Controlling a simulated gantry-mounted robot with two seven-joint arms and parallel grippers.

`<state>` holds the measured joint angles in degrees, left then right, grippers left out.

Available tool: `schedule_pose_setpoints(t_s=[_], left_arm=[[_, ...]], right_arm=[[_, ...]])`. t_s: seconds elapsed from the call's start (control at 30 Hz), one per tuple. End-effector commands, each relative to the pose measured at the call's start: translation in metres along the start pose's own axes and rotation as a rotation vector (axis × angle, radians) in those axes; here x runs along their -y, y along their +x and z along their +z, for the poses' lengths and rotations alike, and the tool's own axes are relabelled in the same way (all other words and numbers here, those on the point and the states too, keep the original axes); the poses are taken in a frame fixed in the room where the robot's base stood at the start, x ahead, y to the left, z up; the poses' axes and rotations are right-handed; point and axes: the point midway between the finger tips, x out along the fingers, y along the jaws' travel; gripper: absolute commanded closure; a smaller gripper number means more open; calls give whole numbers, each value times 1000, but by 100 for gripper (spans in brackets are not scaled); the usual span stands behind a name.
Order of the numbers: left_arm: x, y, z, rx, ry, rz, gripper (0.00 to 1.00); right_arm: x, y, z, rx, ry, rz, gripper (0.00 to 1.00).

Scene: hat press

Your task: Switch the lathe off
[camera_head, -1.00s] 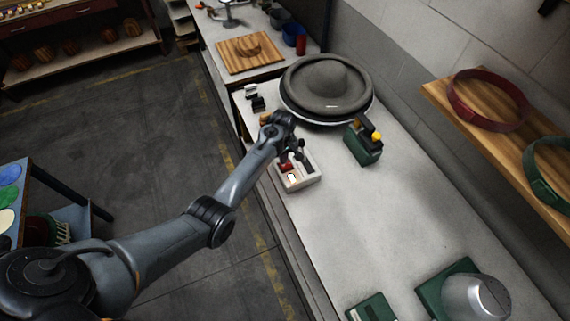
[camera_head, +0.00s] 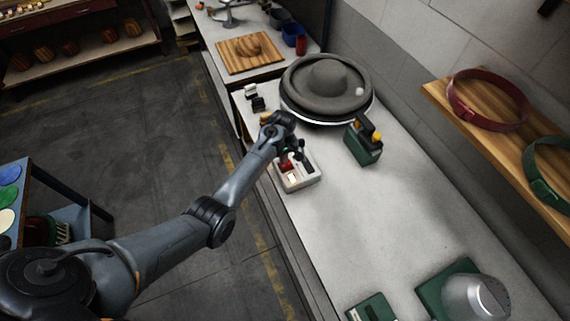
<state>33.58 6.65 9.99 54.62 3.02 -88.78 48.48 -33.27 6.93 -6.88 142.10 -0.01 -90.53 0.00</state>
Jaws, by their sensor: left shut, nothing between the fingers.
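The grey hat (camera_head: 325,80) sits on the lathe's round plate (camera_head: 318,121) at the back of the bench. A white switch box (camera_head: 304,184) stands in front of it, with a red part (camera_head: 285,166) and a small pale patch on its top. My left gripper (camera_head: 297,155) is shut and empty, at the far side of the switch box, over its top. I cannot tell whether its fingertips touch the box. The gripper and wrist hide part of the box. My right gripper is not in view.
A green block with a black and yellow top (camera_head: 364,143) stands right of the switch box. Small black pieces (camera_head: 258,103) lie left of the hat. A wooden shelf (camera_head: 470,135) juts from the right wall. The middle of the bench is clear.

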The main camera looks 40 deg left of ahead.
Motion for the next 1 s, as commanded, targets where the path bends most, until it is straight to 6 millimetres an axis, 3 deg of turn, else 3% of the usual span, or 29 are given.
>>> schedule_pose_setpoints(t_s=[1.0], left_arm=[[0,12,0,0,0,0,100]], right_arm=[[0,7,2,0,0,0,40]])
